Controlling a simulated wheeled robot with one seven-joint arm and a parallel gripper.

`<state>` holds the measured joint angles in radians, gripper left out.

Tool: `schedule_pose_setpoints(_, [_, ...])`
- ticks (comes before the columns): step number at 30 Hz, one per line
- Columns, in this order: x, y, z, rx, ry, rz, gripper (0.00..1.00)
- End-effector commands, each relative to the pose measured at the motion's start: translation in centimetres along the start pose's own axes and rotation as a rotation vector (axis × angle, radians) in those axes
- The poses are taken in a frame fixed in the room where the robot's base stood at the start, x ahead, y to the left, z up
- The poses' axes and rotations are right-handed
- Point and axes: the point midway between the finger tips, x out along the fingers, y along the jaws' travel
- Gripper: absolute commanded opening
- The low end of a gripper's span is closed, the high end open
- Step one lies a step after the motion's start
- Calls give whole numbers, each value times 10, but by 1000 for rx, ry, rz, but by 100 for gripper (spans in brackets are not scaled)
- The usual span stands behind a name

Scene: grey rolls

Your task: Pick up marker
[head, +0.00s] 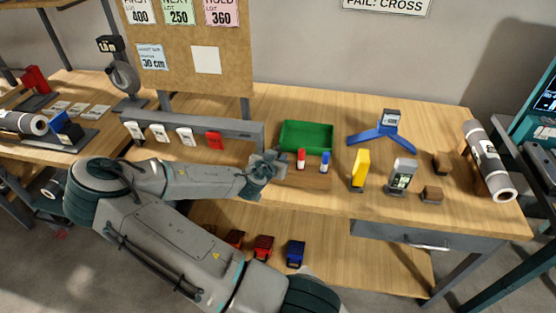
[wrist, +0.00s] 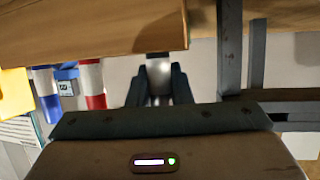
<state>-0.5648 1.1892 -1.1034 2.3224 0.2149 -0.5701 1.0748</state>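A red-and-white marker (head: 301,158) and a blue-and-white marker (head: 324,162) stand upright on a low wooden block (head: 305,180) on the bench. My gripper (head: 272,166) is just left of the red marker and covers the block's left end. In the wrist view my two dark fingers (wrist: 158,84) flank a pale grey, marker-like cylinder (wrist: 158,72) with a dark band by the wood. Little or no gap shows on either side, and I cannot tell whether they press on it. The red marker (wrist: 93,84) and blue marker (wrist: 45,92) show to the left there.
A green tray (head: 306,136) lies behind the markers. A yellow object (head: 360,169), a grey handheld device (head: 402,175) and a blue stand (head: 381,136) are to the right. A grey rail with tags (head: 240,130) and a pegboard post stand to the left. The bench front is mostly clear.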

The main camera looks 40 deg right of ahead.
Motion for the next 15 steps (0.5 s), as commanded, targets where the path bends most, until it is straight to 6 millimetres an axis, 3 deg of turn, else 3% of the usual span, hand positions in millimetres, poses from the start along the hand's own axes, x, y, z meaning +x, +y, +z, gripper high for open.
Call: schedule_pose_setpoints(15, [-2, 0, -6, 2, 1, 0, 0])
